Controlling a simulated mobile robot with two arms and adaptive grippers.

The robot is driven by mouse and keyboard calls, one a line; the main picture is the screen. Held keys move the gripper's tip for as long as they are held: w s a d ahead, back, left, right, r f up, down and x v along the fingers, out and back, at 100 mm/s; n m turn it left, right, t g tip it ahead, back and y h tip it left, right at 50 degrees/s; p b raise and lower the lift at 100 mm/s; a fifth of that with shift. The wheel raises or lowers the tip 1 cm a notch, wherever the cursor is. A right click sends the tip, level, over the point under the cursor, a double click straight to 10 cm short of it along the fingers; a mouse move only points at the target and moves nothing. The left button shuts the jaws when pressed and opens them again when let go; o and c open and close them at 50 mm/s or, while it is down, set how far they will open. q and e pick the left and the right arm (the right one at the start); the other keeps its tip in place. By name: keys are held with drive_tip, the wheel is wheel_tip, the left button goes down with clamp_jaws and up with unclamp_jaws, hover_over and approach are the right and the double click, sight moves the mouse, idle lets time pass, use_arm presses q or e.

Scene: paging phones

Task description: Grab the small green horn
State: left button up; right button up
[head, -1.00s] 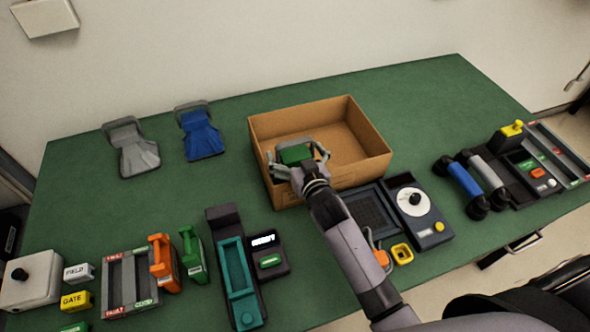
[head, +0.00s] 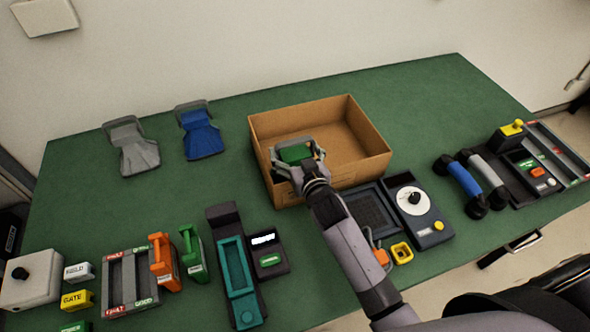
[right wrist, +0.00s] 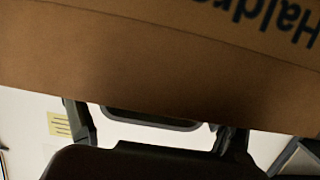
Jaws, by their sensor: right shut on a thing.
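The small green horn (head: 294,153) is held at the left front part of the open cardboard box (head: 362,165). My right gripper (head: 297,158) is shut on it, with fingers on either side of the green body. I cannot tell whether the horn touches the box floor. In the right wrist view, the gripper's dark fingers (right wrist: 155,125) show with a grey rounded bar between them, and the box wall (right wrist: 150,60) fills the upper part. My left gripper is not in view.
A grey horn (head: 133,150) and a blue horn (head: 200,135) lie left of the box. A dial unit (head: 420,215) stands right of my forearm. A teal handset (head: 237,270) is at the front. Blue and grey handsets (head: 465,182) lie at right. Green table is bare between box and left-hand items.

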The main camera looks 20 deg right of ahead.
drive_tip(key=c, duration=0.5)
drive_tip(key=shift+r, duration=0.1)
drive_tip(key=shift+c, duration=0.3)
drive_tip(key=shift+r, duration=0.1)
